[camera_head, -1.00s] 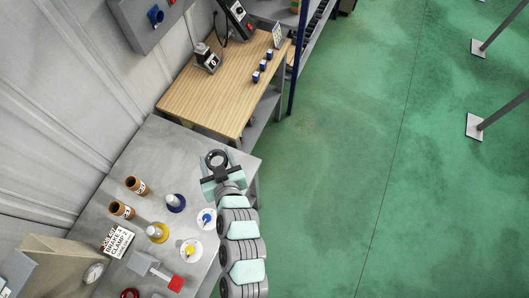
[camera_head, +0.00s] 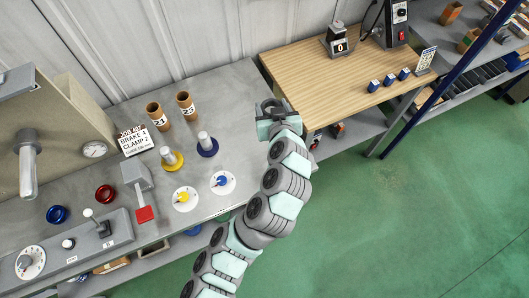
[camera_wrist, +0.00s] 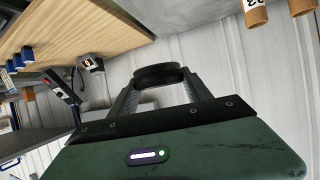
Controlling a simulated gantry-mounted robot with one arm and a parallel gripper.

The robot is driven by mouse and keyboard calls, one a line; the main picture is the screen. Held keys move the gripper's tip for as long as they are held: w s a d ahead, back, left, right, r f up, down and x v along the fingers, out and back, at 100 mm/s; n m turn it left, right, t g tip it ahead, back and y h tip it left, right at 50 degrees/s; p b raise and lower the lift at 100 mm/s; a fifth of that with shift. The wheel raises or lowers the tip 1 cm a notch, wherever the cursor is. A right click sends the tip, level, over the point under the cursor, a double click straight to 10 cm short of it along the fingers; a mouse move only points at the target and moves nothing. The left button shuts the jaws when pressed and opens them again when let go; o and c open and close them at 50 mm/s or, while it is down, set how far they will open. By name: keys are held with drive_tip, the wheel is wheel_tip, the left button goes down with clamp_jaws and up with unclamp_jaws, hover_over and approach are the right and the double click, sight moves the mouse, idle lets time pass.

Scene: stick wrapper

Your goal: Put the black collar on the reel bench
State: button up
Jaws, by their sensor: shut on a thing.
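The black collar (camera_head: 271,103) is a short dark ring. My gripper (camera_head: 273,109) is shut on it and holds it up near the right end of the grey metal bench (camera_head: 235,95), by the left end of the wooden-topped bench (camera_head: 310,72). In the wrist view the collar (camera_wrist: 160,74) sits between the two fingertips, clear of any surface. No label shows which bench is the reel bench. The grey bench carries a yellow-based post (camera_head: 171,158) and a blue-based post (camera_head: 207,145).
Two brown tubes (camera_head: 186,105), a job card (camera_head: 134,141), two dials (camera_head: 222,182) and a red-ended lever (camera_head: 144,213) stand on the grey bench. The wooden top holds a counter box (camera_head: 338,40) and several blue blocks (camera_head: 389,79). Its front middle is clear.

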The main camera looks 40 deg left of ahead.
sight(264, 144)
drive_tip(key=shift+n+g+y, duration=0.3)
drive_tip(key=shift+n+g, duration=0.1)
drive_tip(key=f, duration=0.7)
drive_tip(key=a+f, duration=0.1)
drive_tip(key=f, duration=0.5)
drive_tip(key=s+a+f+b, duration=0.1)
drive_tip(key=f, duration=0.6)
drive_tip(key=shift+f, duration=0.35)
drive_tip(key=shift+f, duration=0.2)
drive_tip(key=o, duration=1.5)
drive_tip(key=shift+c, duration=0.2)
drive_tip(key=shift+r, duration=0.2)
